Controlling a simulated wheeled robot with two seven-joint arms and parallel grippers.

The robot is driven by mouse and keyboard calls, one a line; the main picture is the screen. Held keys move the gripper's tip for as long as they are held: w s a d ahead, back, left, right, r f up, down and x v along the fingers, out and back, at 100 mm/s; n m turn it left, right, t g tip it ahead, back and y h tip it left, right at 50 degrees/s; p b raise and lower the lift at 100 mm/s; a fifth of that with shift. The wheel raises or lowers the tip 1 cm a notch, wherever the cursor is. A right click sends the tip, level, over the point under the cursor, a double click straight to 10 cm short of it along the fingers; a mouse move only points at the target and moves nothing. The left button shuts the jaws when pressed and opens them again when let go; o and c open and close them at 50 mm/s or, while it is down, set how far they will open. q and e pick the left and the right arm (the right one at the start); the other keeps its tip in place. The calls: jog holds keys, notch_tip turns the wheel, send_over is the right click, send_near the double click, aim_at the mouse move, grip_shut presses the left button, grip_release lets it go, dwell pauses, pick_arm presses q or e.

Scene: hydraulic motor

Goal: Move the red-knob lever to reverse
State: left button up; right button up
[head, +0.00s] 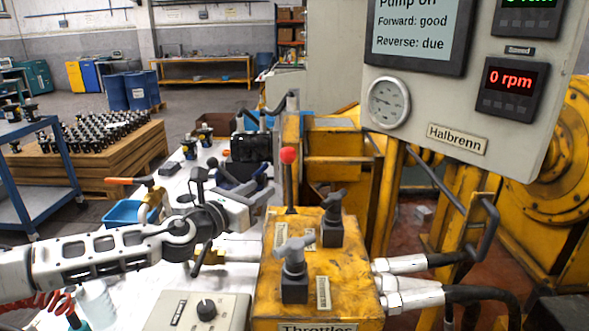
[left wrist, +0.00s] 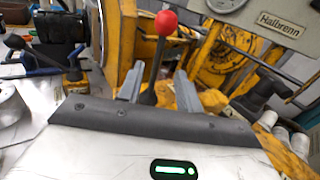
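The red-knob lever (head: 288,157) stands about upright on the far left of the yellow valve block (head: 330,262). In the left wrist view its red knob (left wrist: 165,22) and dark rod show ahead of my gripper. My left gripper (head: 272,182) is just left of the rod, below knob height, pointing toward it. In the left wrist view my left gripper (left wrist: 158,86) is open, with one finger on each side of the rod in the picture. I cannot tell whether the rod is fully between the fingers; no contact shows. My right gripper is not in view.
Two grey T-handles, a near one (head: 294,256) and a farther one (head: 332,214), stand on the block. Hoses (head: 420,265) leave its right side. The control panel (head: 460,90) reads "Reverse: due" and 0 rpm. A switch box (head: 205,308) is in front.

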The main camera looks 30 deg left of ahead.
aim_at(287, 173)
pick_arm(q)
jog(key=w+p, duration=0.1)
jog(key=w, duration=0.7)
jog(key=w+p, duration=0.1)
jog(key=w, duration=0.3)
jog(key=shift+w+d+p, duration=0.2)
jog(key=shift+d+p, duration=0.05)
jog(key=shift+p, duration=0.05)
jog(key=shift+w, duration=0.65)
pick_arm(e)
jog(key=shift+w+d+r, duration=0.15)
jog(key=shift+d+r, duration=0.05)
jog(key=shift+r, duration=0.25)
pick_arm(q)
jog(key=shift+c, duration=0.3)
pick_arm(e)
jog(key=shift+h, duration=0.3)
